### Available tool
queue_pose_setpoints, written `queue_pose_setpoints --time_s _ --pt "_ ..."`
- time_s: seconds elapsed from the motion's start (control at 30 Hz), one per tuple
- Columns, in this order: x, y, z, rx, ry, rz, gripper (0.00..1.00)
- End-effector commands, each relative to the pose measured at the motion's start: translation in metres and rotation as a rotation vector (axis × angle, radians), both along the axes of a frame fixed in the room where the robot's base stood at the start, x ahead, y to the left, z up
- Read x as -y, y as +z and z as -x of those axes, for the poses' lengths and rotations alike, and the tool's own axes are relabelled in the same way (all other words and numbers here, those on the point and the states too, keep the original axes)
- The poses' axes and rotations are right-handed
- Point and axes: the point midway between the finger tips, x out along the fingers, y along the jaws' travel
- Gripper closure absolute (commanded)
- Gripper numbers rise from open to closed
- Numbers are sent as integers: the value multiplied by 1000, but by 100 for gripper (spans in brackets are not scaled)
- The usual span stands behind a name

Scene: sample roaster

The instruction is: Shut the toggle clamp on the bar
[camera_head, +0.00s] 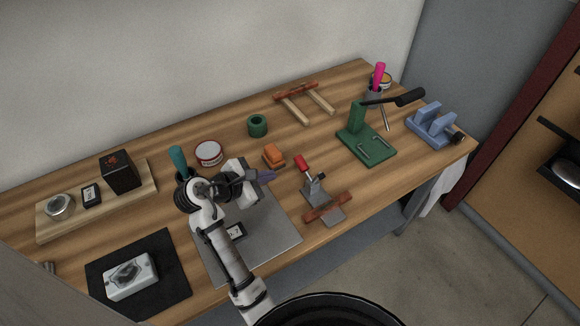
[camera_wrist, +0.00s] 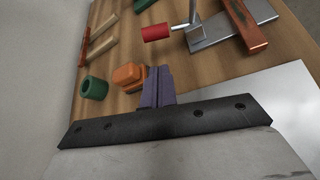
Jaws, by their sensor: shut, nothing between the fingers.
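The toggle clamp (camera_head: 316,189) stands on a grey plate near the front edge of the bench, right of my gripper. Its red handle (camera_head: 301,163) points up and tilts to the left. The copper-brown bar (camera_head: 328,207) lies across the plate in front of the clamp. In the wrist view the red handle (camera_wrist: 155,33), the clamp's metal body (camera_wrist: 195,38) and the bar (camera_wrist: 243,22) show at the top. My gripper (camera_head: 268,175) has purple fingers, shut and empty, left of the clamp and apart from it. The fingers also show in the wrist view (camera_wrist: 158,78).
An orange block (camera_head: 273,155) sits just beyond my fingers. A green ring (camera_head: 257,125) and a red-rimmed tin (camera_head: 209,153) stand behind. A green stand with a black lever (camera_head: 368,145) is right of the clamp. A grey sheet (camera_head: 275,237) lies below my arm.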

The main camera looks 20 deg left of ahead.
Motion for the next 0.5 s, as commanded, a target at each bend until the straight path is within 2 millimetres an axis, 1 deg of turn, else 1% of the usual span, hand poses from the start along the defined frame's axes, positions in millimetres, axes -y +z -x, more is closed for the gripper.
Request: queue_pose_setpoints --time_s 0.17,0.27,0.5 --pt "1 -1 -2 0 1 -2 100" --pt "4 -5 -9 0 1 -2 100" --pt "22 -25 -42 -1 -1 -1 100"
